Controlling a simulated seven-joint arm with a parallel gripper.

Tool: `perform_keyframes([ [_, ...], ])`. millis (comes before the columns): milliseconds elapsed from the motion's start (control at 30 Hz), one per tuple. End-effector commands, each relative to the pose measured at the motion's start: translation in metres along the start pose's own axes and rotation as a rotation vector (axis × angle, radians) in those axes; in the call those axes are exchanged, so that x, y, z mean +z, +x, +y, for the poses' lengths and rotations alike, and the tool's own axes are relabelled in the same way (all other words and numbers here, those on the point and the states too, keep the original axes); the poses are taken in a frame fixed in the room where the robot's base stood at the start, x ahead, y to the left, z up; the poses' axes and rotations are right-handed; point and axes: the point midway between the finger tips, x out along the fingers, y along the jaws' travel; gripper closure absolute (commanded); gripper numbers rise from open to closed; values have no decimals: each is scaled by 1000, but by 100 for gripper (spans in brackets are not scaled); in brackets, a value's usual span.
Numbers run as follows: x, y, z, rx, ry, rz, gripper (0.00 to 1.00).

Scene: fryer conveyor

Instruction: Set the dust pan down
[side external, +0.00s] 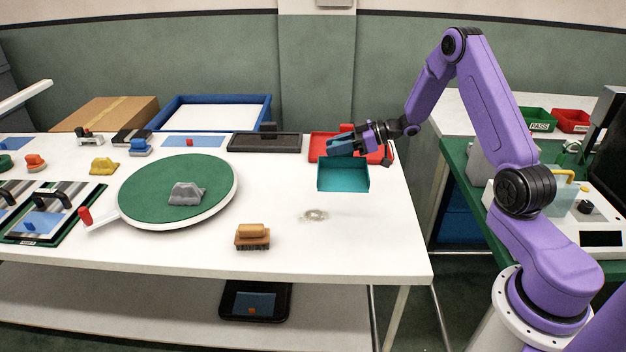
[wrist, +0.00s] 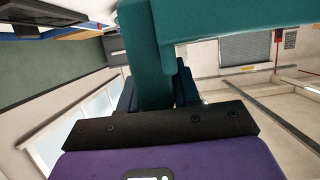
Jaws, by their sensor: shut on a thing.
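The teal dust pan (side external: 343,180) is near the right end of the white table, below and in front of my gripper (side external: 342,146). In the wrist view the teal handle (wrist: 147,60) runs between the blue fingers of my gripper (wrist: 156,90), and the pan's body (wrist: 230,15) spans the top of the picture. My gripper is shut on the handle. In the side view the grip itself is partly hidden by the fingers. I cannot tell whether the pan's underside touches the table.
A red tray (side external: 318,150) lies behind the pan, with a dark tray (side external: 264,142) to its left. A small pile of debris (side external: 314,215) lies in front of the pan. A brush (side external: 252,238) and a green turntable (side external: 150,188) are left. Bare tabletop surrounds the debris.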

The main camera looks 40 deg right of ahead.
Motion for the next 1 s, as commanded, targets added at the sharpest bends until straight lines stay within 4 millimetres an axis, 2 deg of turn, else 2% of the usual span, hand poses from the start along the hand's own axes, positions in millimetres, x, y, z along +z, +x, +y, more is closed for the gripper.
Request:
perform_keyframes([
  [500, 17, 55, 62, 0, -2, 1, 100],
  [800, 44, 84, 88, 0, 0, -1, 100],
  [1000, 55, 96, 98, 1, -1, 0, 100],
])
